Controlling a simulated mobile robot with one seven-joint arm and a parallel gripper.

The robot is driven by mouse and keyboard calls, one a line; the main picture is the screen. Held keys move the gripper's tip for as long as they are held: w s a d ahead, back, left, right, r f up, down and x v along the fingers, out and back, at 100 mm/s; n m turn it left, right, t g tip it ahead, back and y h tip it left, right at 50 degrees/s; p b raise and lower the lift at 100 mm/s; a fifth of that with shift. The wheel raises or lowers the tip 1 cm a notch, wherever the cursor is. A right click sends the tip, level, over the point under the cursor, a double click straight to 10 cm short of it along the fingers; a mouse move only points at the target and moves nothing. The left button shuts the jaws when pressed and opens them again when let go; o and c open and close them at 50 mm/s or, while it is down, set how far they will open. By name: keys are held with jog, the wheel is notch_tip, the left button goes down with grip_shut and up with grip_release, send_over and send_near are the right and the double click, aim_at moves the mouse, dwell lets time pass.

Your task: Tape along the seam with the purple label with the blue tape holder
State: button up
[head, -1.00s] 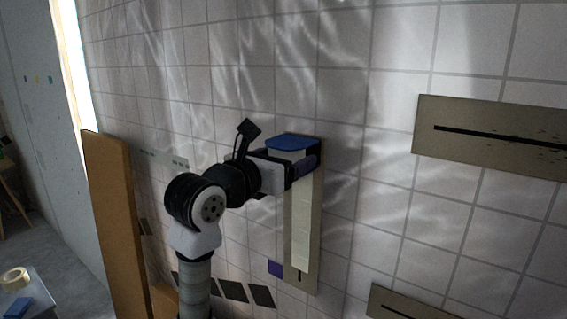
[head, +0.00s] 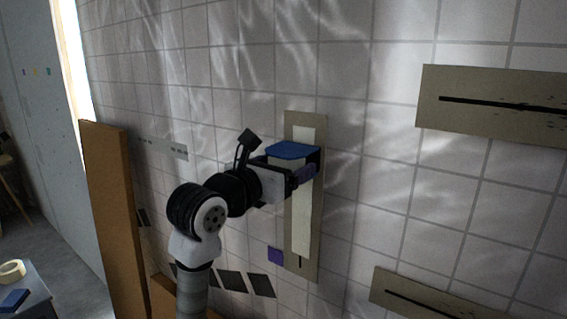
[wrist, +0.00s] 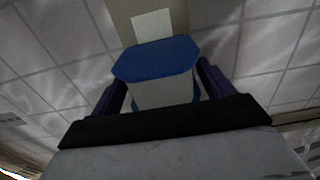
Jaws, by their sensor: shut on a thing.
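A tall beige panel (head: 313,262) stands upright on the tiled wall, with a purple label (head: 275,255) beside its lower left edge. A pale tape strip (head: 301,222) covers most of its seam, showing both above and below the holder. A short dark piece of seam (head: 300,262) shows at the bottom. My gripper (head: 303,176) is shut on the blue tape holder (head: 293,150), in front of the panel's upper part. In the wrist view the blue holder (wrist: 155,60) sits between the fingers, with pale tape (wrist: 152,25) beyond it. Whether the holder touches the panel is unclear.
Two other beige panels with dark horizontal seams are at right, one upper (head: 490,105) and one lower (head: 430,300). An orange-brown board (head: 112,215) stands at left. A table (head: 35,290) at lower left bears a tape roll (head: 12,270) and a blue block (head: 14,299).

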notch_tip(320, 180, down, 30)
jog(key=b, duration=2.2)
dwell(1.5)
jog(key=shift+s+a+r, duration=0.1)
jog(key=shift+b+v, duration=0.5)
jog(key=shift+v, duration=2.45)
jog(key=shift+s, duration=0.1)
jog(key=shift+v, duration=1.4)
